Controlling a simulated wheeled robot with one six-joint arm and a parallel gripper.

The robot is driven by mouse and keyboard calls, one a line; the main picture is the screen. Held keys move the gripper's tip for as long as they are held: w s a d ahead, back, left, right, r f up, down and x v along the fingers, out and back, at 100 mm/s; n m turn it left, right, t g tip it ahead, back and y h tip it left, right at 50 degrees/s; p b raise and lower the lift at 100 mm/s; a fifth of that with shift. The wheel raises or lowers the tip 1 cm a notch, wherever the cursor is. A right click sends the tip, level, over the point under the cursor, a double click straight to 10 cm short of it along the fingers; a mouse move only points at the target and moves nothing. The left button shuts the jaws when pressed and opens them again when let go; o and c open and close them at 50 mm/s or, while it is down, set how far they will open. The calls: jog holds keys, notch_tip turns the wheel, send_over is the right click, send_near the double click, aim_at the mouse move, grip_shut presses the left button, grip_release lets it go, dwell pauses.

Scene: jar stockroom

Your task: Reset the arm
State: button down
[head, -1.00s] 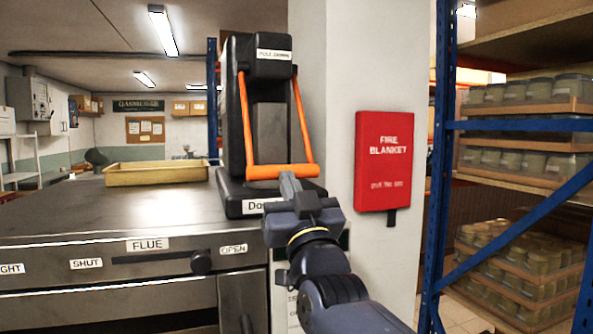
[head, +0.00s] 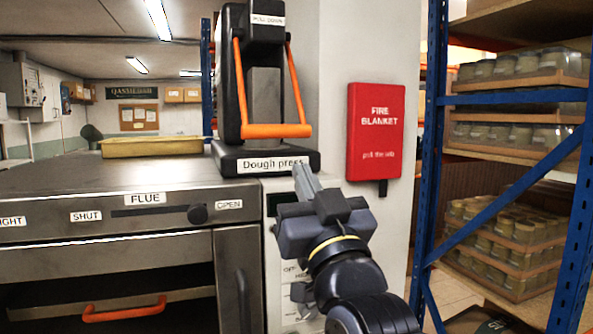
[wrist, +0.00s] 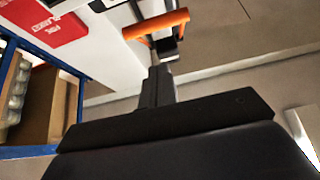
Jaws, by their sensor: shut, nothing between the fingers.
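My gripper (head: 306,178) is shut and empty in the head view, pointing up and away just below the right front of the dough press. The black dough press (head: 265,90) stands on the counter with its orange handle (head: 276,131) hanging down at the front, just above its label. The gripper is below and right of this handle, with no visible contact. In the wrist view my gripper (wrist: 154,62) points toward an orange bar (wrist: 156,26), apparently the press handle; I cannot judge the gap between them.
The steel oven (head: 130,240) with a FLUE slider (head: 197,214) fills the left front; a lower orange handle (head: 124,309) shows there. A yellow tray (head: 152,147) lies on top. A red fire blanket box (head: 375,131) is on the pillar. A blue rack (head: 428,180) with jars stands right.

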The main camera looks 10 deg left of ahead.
jog(key=shift+s+d+f, duration=0.25)
jog(key=shift+s+f, duration=0.15)
jog(key=shift+s, duration=0.05)
jog(key=shift+r, duration=0.1)
